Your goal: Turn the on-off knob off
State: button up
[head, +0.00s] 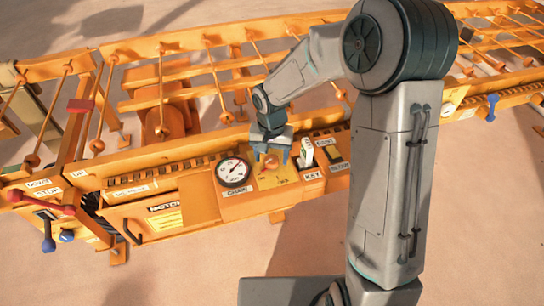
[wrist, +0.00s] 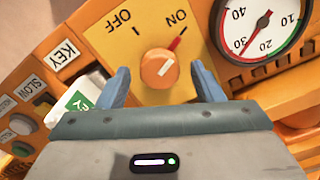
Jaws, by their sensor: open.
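The OFF label (wrist: 121,20) is up and left. My gripper (wrist: 160,74) is open, with one blue finger on each side of the knob and visible gaps to it. In the head view my gripper (head: 271,153) is over the plate and partly hides the knob.
A round gauge (head: 234,172) is beside the plate. A KEY label (head: 314,175) and a white-green tag (head: 307,152) are on the other side, with a SLOW switch (head: 335,155) beyond. Red and blue levers (head: 48,205) are at far left.

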jog(key=shift+f, duration=0.15)
jog(key=c, duration=1)
jog(key=shift+n, duration=0.4)
jog(key=shift+n+p, duration=0.6)
jog(key=shift+n, duration=0.5)
jog(key=n+p, duration=0.1)
jog(key=n, duration=0.3)
jog(key=shift+p, duration=0.4)
jog(key=n+p, duration=0.2)
jog(key=n, duration=0.4)
jog(key=shift+n+p, duration=0.3)
jog(key=shift+n, duration=0.1)
